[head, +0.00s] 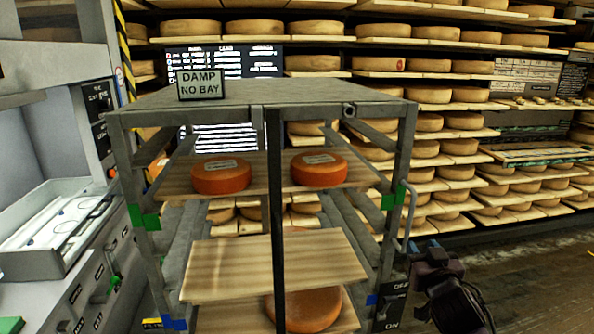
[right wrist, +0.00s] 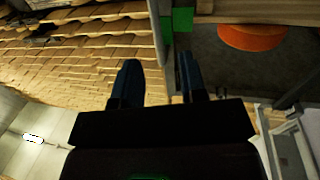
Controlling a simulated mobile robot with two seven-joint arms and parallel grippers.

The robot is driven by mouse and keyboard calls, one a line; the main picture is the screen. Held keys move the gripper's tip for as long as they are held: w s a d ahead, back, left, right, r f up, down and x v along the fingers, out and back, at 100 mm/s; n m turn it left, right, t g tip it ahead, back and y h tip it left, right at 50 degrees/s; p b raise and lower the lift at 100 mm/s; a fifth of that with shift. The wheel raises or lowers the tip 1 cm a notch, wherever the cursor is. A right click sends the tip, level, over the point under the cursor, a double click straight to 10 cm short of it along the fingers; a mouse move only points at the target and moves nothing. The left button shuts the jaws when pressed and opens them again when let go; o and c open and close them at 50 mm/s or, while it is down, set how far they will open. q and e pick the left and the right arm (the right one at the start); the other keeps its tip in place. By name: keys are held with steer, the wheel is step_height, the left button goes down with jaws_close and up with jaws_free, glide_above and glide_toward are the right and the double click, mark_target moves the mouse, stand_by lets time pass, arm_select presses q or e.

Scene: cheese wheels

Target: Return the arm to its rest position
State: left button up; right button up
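My right gripper (head: 436,252) is at the right side of the grey rack (head: 300,94), beside its right front post. In the right wrist view the two dark fingers of the right gripper (right wrist: 158,80) stand apart with nothing between them. On the rack's upper board sit two orange cheese wheels, a left wheel (head: 221,176) and a right wheel (head: 319,169). Part of an orange wheel (right wrist: 252,37) also shows in the right wrist view, away from the fingers. My left gripper is not in view.
The rack's middle board (head: 230,262) is bare. A lower board holds another cheese wheel (head: 306,312), partly hidden. A sign reading DAMP NO BAY (head: 201,85) stands on top. A grey machine (head: 50,235) is at left. Open floor (head: 530,285) lies at right, before shelves of cheese.

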steer(key=s+a+f+g+y, duration=0.1)
steer(key=s+a+f+g, duration=0.1)
steer(key=s+f, duration=1.1)
steer(key=s+a+f+n+g+y, duration=0.1)
steer(key=s+f+g, duration=0.3)
steer(key=s+f, duration=1)
steer(key=shift+a+f+n, duration=0.25)
steer(key=shift+a+n, duration=0.05)
steer(key=shift+a, duration=0.4)
